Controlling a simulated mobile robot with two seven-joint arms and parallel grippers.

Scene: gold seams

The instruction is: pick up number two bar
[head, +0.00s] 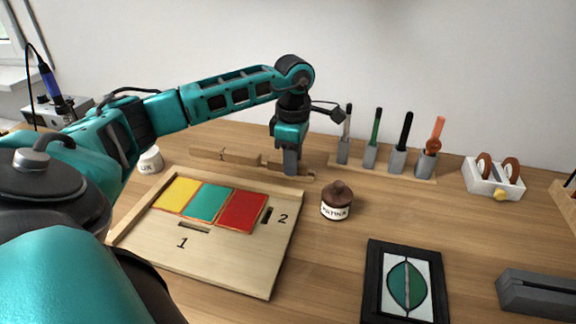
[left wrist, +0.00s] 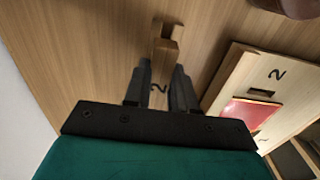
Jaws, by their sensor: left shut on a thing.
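My left gripper (head: 291,172) points straight down at the right end of the row of wooden bars behind the panel. In the left wrist view its two dark fingers (left wrist: 160,72) stand either side of a small black "2" and are shut on the number two bar (left wrist: 166,46). The bar is pale wood, and its end shows beyond the fingertips. Fingers hide part of it, and I cannot tell whether it is clear of the table. A wooden bar marked "1" (head: 222,155) lies to the left. My right gripper is not in view.
The wooden panel (head: 225,262) with yellow, teal and red panes and slots marked 1 and 2 lies in front. The brown patina jar (head: 337,203) stands close right of the gripper. A tool rack (head: 390,172) is behind it. A framed leaf picture (head: 374,282) lies front right.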

